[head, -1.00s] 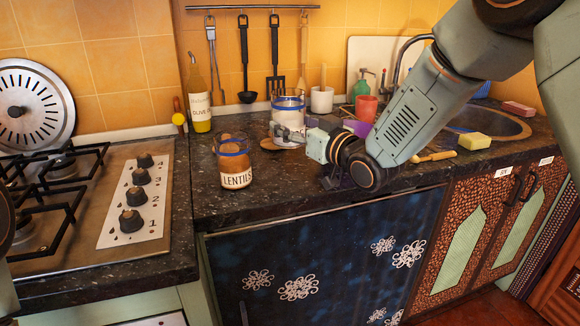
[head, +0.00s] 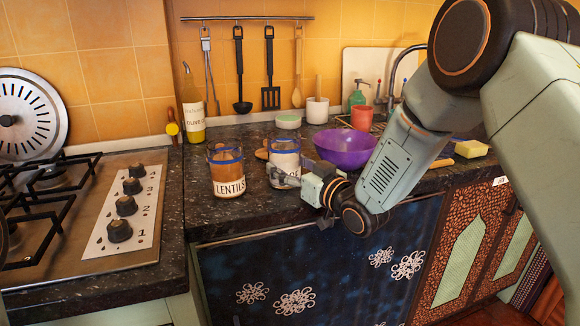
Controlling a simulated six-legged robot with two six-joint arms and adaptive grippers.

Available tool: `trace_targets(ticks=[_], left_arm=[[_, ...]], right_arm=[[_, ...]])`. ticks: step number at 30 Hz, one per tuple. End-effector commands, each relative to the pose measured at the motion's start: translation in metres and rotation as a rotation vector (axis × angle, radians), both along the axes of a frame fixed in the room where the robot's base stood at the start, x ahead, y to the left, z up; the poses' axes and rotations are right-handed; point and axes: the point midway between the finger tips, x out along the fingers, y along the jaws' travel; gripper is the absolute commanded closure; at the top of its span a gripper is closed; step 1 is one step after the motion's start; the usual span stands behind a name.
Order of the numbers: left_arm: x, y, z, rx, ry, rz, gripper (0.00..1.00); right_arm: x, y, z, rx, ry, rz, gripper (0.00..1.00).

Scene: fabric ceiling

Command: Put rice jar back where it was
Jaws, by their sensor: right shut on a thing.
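The rice jar (head: 285,160) is clear glass with white contents, a blue rim and a label partly covered by the gripper. It is upright at the front of the dark counter, just right of the lentils jar (head: 227,174). My right gripper (head: 286,176) comes in from the right and is shut on the rice jar. I cannot tell whether its base touches the counter. The lentils jar has a blue rim, brown contents and a "LENTILS" label. My left gripper is not in view.
A purple bowl (head: 345,147) stands behind my right wrist. A brown round item (head: 262,153) lies behind the jars, and a pale green tub (head: 289,121) stands near the wall. An olive oil bottle (head: 193,112) is back left; the stove (head: 140,240) is left.

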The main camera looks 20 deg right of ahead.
Motion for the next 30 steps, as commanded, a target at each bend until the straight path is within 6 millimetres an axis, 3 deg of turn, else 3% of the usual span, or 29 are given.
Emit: trace_targets(ticks=[3,4,11,24,30], left_arm=[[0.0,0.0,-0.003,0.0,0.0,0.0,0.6],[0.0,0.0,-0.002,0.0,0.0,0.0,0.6],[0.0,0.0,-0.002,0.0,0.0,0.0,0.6],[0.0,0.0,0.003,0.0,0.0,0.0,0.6],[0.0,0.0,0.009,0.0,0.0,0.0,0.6]], right_arm=[[0.0,0.0,-0.003,0.0,-0.003,0.0,0.86],[0.0,0.0,-0.004,0.0,0.001,0.0,0.32],[0.0,0.0,-0.003,0.0,0.001,0.0,0.12],[0.0,0.0,0.004,-0.001,-0.001,0.0,0.12],[-0.031,-0.013,0.003,0.005,0.005,-0.004,0.12]])
